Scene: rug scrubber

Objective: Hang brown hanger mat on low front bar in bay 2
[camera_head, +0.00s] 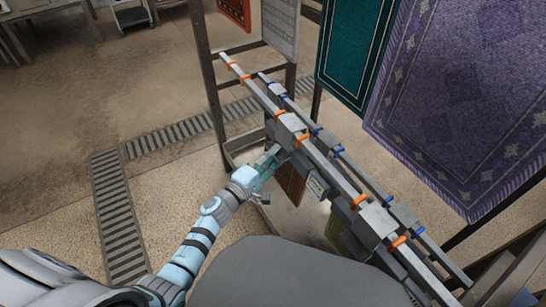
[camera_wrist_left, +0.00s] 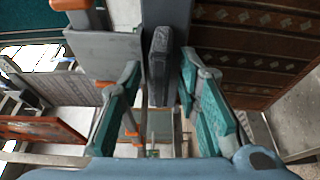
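The brown mat (camera_head: 290,182) hangs below the front bar (camera_head: 325,165), which carries orange clips. In the left wrist view the brown patterned mat (camera_wrist_left: 250,45) fills the upper right. A dark grey hanger block (camera_wrist_left: 160,60) stands between the teal fingers of my left gripper (camera_wrist_left: 158,95). Gaps show beside the block, so the fingers look open around it. In the head view my left gripper (camera_head: 269,157) is at the front bar, beside the grey hanger (camera_head: 290,128) and the mat's top. The hanger's seat on the bar is partly hidden. My right gripper is out of view.
A rear bar with blue clips (camera_head: 337,149) runs parallel behind. More grey hangers (camera_head: 376,220) sit farther along the front bar. A teal rug (camera_head: 352,50) and a purple rug (camera_head: 460,100) hang behind. The floor on the left is open, with drain grates (camera_head: 118,210).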

